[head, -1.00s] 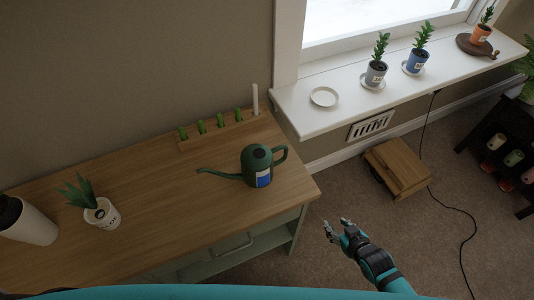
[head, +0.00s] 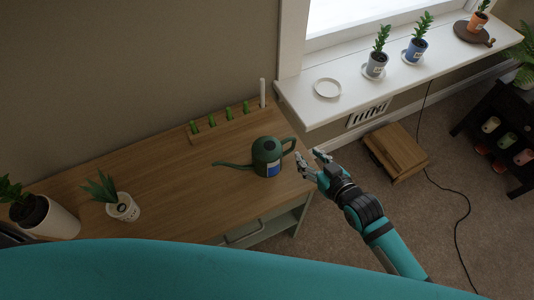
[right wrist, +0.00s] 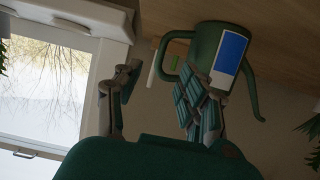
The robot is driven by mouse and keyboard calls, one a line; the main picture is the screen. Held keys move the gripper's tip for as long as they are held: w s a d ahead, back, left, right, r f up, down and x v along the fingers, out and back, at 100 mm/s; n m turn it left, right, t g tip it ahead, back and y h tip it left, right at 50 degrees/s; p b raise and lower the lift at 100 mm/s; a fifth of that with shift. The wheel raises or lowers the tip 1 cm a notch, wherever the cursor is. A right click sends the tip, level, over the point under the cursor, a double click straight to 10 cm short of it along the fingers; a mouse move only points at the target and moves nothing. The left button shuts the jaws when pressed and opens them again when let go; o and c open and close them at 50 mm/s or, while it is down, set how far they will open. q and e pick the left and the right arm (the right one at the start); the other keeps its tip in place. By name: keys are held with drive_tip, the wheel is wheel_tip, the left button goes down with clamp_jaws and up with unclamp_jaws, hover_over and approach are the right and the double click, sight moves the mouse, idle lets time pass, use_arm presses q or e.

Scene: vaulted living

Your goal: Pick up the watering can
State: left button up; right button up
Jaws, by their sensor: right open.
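The dark green watering can (head: 266,158) stands upright near the right end of the wooden table, its spout to the left and its loop handle to the right. A blue and white label is on its side. My right gripper (head: 309,157) is open and empty just right of the handle, at the table's right edge. In the right wrist view the can (right wrist: 207,43) shows at top right, and its handle appears in the gap between the open fingers (right wrist: 158,75); contact cannot be told. My left gripper is not in view.
The wooden table (head: 175,185) bears a white-potted plant (head: 122,207), a larger potted plant (head: 45,218) and a rack of green items (head: 222,124) behind the can. The window sill (head: 350,92) with a saucer and pots juts out at right. A wooden stool (head: 397,150) stands below it.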

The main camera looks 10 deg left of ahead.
sight(294, 145)
drive_tip(key=p+x, duration=0.1)
drive_tip(key=x, duration=0.6)
drive_tip(key=shift+a+f, duration=0.15)
drive_tip(key=shift+f, duration=0.1)
clamp_jaws()
idle(0.3)
drive_tip(key=shift+r, duration=0.15)
